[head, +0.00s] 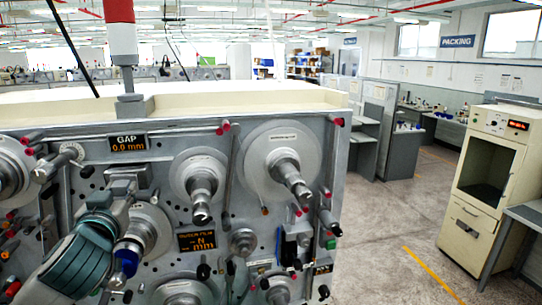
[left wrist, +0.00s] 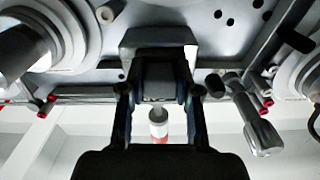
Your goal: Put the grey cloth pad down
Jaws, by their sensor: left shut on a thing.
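My left gripper (head: 122,188) is in front of the machine's face, just below the GAP display, with its arm coming in from the lower left. In the left wrist view its dark fingers (left wrist: 160,78) stand on both sides of a grey, block-like piece, which I take to be the grey cloth pad (left wrist: 158,40). The gripper is shut on it. The pad is close to the machine panel; I cannot tell whether it touches. In the head view the pad is hard to tell from the grey parts there. My right gripper is not in view.
The grey winding machine (head: 225,140) fills the left and middle, with several spindles, such as one at the right (head: 289,175), sticking out. Its cream top ledge (head: 230,96) carries a red-and-white beacon (head: 120,40). Open floor (head: 380,230) and a cream cabinet (head: 480,215) are at the right.

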